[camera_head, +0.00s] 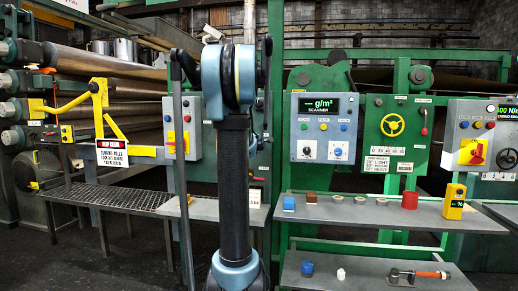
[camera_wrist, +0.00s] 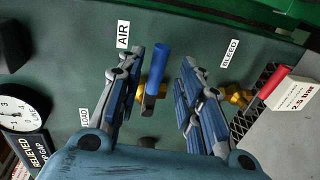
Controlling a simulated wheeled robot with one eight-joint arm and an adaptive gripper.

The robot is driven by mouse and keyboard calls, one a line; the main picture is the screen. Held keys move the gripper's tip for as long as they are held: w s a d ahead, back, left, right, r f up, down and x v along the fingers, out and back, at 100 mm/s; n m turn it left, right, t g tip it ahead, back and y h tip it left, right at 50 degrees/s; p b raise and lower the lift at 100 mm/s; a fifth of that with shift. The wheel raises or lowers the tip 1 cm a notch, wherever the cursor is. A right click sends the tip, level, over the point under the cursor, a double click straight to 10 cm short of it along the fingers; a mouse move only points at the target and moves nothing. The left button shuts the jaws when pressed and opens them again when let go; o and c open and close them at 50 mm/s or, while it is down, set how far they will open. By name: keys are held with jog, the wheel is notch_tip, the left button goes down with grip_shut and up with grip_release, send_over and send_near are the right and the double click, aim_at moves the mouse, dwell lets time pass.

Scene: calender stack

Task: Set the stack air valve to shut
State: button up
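The stack air valve has a blue lever handle (camera_wrist: 160,66) on a small dark and brass body (camera_wrist: 149,100) on a green panel. A white AIR label (camera_wrist: 123,35) is beside it in the wrist view. My gripper (camera_wrist: 161,84) is open, with one finger on each side of the blue handle. Gaps show between the handle and both fingers. Whether the fingers reach past the handle in depth is hard to tell. In the head view my arm stands in the middle, and neither my gripper nor the air valve can be made out.
A BLEED label (camera_wrist: 230,53) and brass fitting (camera_wrist: 238,95) are right of my gripper in the wrist view, near a red-handled part with a white tag (camera_wrist: 291,92). A gauge (camera_wrist: 20,110) and LOAD label (camera_wrist: 85,117) are left. Shelf (camera_head: 340,209) holds small objects.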

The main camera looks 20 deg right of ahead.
jog(key=v, duration=0.9)
dwell(0.3)
jog(key=s+a+f+m+g+y, duration=0.3)
jog(key=s+a+f, duration=0.6)
jog(key=s, duration=0.3)
jog(key=s+a+f+m+g+y, duration=0.3)
jog(key=s+a+f+m+g, duration=0.1)
jog(key=s+a+f, duration=0.6)
jog(key=s+a+f+m+g+y, duration=0.3)
jog(key=s+a+f, duration=0.6)
jog(key=s, duration=0.7)
notch_tip(320, 180, down, 4)
jog(key=shift+s+a+r+g, duration=0.2)
jog(key=shift+s+a+g, duration=0.1)
jog(key=shift+a, duration=0.1)
jog(key=shift+w, duration=0.15)
